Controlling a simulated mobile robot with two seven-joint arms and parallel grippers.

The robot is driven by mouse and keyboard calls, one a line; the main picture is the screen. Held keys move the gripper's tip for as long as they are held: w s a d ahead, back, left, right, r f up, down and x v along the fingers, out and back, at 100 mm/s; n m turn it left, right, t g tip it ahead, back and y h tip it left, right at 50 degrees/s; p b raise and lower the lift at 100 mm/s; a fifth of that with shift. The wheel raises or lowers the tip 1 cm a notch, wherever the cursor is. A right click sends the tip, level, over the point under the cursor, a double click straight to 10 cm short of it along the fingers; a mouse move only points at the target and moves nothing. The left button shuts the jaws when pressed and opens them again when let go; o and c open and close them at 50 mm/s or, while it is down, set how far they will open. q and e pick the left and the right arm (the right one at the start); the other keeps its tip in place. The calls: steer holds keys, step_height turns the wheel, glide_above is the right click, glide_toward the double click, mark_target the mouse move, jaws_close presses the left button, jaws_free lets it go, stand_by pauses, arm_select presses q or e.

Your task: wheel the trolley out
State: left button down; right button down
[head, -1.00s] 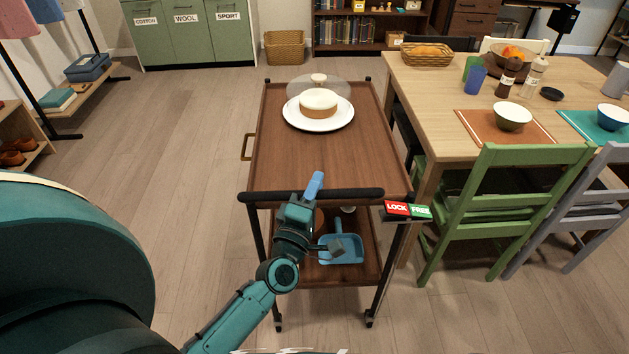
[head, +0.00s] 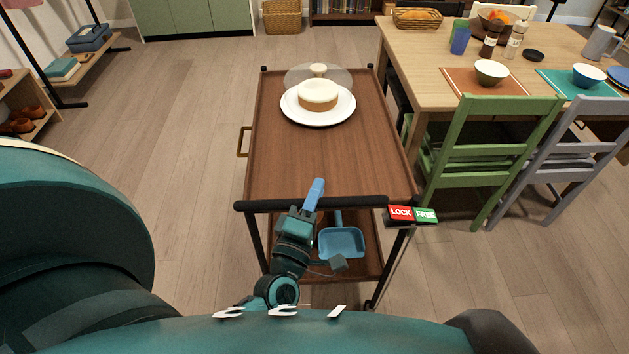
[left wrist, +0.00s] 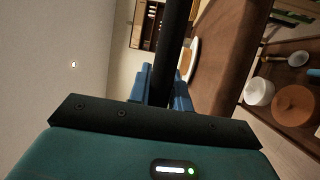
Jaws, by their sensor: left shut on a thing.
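The trolley (head: 330,160) has a brown wooden top, a dark frame and a black handle bar (head: 350,203) across its near end. My left gripper (head: 314,194) is shut on this bar, a little left of its right half. In the left wrist view the dark bar (left wrist: 175,45) passes between the blue fingers (left wrist: 165,88). A red and green LOCK/FREE plate (head: 412,214) sits at the bar's right end; its setting is unclear. A cake (head: 318,97) on a white plate, with a clear dome, stands on the top. A blue dustpan (head: 341,241) lies on the lower shelf. My right gripper is out of view.
A dining table (head: 440,70) with a green chair (head: 487,150) and a grey chair (head: 560,160) stands close on the trolley's right. Floor (head: 180,150) on the left is clear up to a low shelf (head: 30,95). A basket (head: 281,17) stands behind.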

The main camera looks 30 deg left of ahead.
arm_select(q)
steer(key=shift+s+d, duration=0.5)
steer(key=shift+s, duration=0.3)
steer(key=c, duration=1.3)
jaws_free()
